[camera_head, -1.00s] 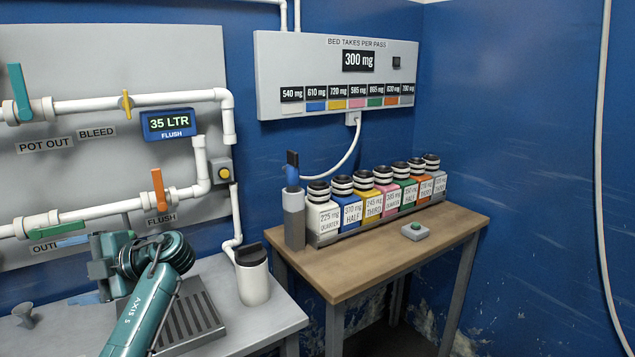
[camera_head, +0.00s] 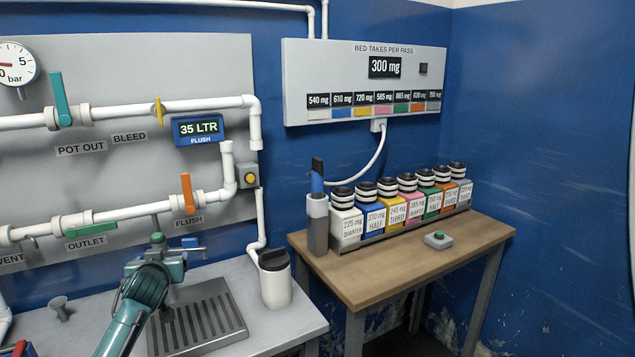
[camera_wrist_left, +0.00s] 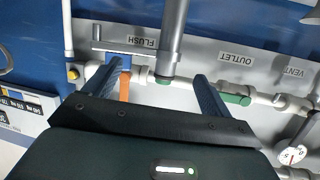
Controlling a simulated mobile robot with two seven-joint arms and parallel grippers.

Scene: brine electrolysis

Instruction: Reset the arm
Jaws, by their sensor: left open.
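My left arm, teal, comes in from the lower left of the head view, in front of the wall panel and left of the slotted tray (camera_head: 234,341). Its gripper end is small and partly hidden by the wrist there. In the left wrist view, which is turned upside down, my left gripper (camera_wrist_left: 160,82) has its two dark blue fingers spread wide with nothing clamped. A grey tube with a green end shows between the fingers, and I cannot tell its distance from them. My right gripper is in neither view.
Pipes with an orange flush lever (camera_head: 188,194) and a green outlet lever (camera_head: 91,229) run along the wall behind the arm. A white lidded cup (camera_head: 276,288) stands right of the tray.

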